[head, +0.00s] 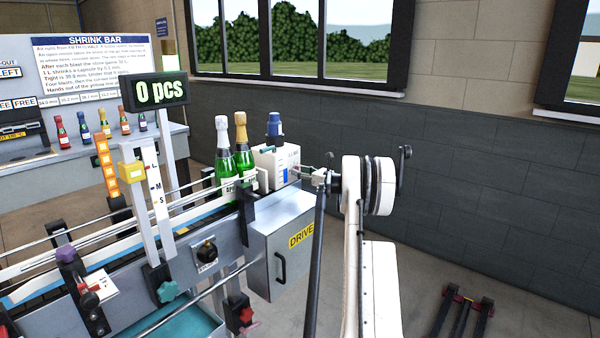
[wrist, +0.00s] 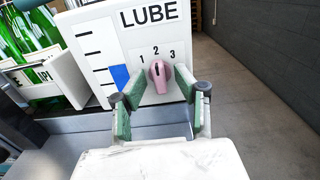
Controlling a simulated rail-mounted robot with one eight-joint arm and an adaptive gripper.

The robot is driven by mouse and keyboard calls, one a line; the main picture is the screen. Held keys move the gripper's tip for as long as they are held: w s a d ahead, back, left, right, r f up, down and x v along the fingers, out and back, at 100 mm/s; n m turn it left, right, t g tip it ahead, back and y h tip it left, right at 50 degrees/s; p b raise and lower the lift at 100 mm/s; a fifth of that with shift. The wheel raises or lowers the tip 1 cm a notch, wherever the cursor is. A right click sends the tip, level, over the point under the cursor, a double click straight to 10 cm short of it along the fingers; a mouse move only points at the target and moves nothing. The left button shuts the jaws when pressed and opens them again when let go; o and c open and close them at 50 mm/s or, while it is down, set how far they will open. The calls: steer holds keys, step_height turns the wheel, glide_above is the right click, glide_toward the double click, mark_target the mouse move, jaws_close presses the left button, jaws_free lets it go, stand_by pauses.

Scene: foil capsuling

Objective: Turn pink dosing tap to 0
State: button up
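The pink dosing tap (wrist: 160,76) is on the front of the white LUBE box (wrist: 205,14) in the wrist view. Its dark pointer line is roughly upright, toward the 2. The numbers 1, 2 and 3 show above it; no 0 is visible, and my left finger covers part of the panel. My gripper (wrist: 162,82) is open, with its green-padded fingertips on either side of the tap; small gaps seem to show beside it. In the head view, my gripper (head: 314,176) is at the right of the white box (head: 277,165), and the tap is not discernible.
Green bottles (head: 242,155) stand just left of the box on the conveyor. A grey DRIVE cabinet (head: 283,245) is below. A counter display (head: 157,92) reads 0 pcs. The floor right of my arm is mostly open, with a dark rack (head: 463,312) lying there.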

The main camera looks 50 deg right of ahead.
jaws_close()
stand_by(0.5)
steer(key=n+b, duration=0.7)
steer(key=n, duration=1)
steer(key=shift+w+r+n, duration=0.1)
steer(key=shift+n, duration=0.3)
stand_by(0.4)
